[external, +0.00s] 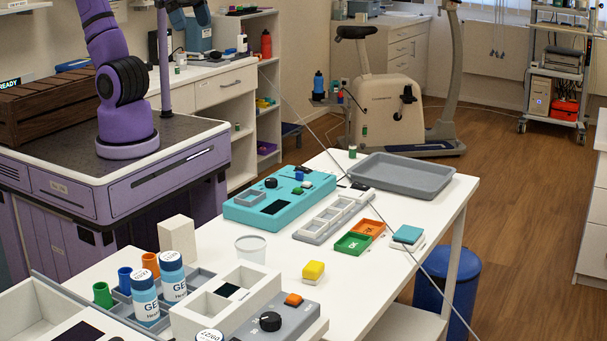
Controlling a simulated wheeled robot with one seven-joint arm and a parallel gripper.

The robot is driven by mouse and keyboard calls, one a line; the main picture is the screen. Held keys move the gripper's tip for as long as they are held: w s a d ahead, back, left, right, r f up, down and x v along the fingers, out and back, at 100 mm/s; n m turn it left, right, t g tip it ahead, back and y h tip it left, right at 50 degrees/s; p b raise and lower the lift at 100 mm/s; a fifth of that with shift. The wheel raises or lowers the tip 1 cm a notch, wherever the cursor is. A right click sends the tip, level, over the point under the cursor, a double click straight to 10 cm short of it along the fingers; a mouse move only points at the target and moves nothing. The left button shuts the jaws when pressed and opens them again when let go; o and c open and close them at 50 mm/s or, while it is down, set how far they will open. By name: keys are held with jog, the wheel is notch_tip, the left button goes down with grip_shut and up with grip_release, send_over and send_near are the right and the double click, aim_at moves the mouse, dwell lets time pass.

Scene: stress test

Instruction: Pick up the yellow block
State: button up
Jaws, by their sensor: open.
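The yellow block (314,270) sits on the white table (375,290), near the front middle, with bare table around it. It has a brighter yellow top over a paler lower part. My gripper (191,19) shows only in part at the top edge, left of centre, as two dark blue-grey fingers spread apart, with nothing seen between them. It is high up and far from the yellow block. The upper part of my arm is cut off by the frame.
A clear cup (251,248), a teal panel (279,197), a grey tray (402,174), orange (368,228) and green (352,243) trays, and a teal-topped block (407,235) share the table. Bottles (173,275) and a grey control box (275,325) stand front left. A thin dark line crosses the view.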

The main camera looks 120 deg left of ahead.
jog(key=w+d+f+g, duration=0.1)
jog(key=w+d+f, duration=0.15)
jog(key=w, duration=1.05)
jog(key=n+g, duration=0.1)
jog(key=g, duration=0.3)
send_over(314, 266)
jog(key=a, duration=0.1)
notch_tip(314, 266, down, 36)
notch_tip(314, 266, down, 6)
jog(key=shift+w+f, duration=0.1)
jog(key=shift+s+d+f, duration=0.1)
jog(key=shift+d+f, duration=0.15)
jog(key=shift+f, duration=1.05)
jog(key=shift+s+d+f, duration=0.1)
jog(key=shift+d+f, duration=0.1)
jog(key=shift+f, duration=1.05)
jog(key=shift+c, duration=0.2)
jog(key=c, duration=1)
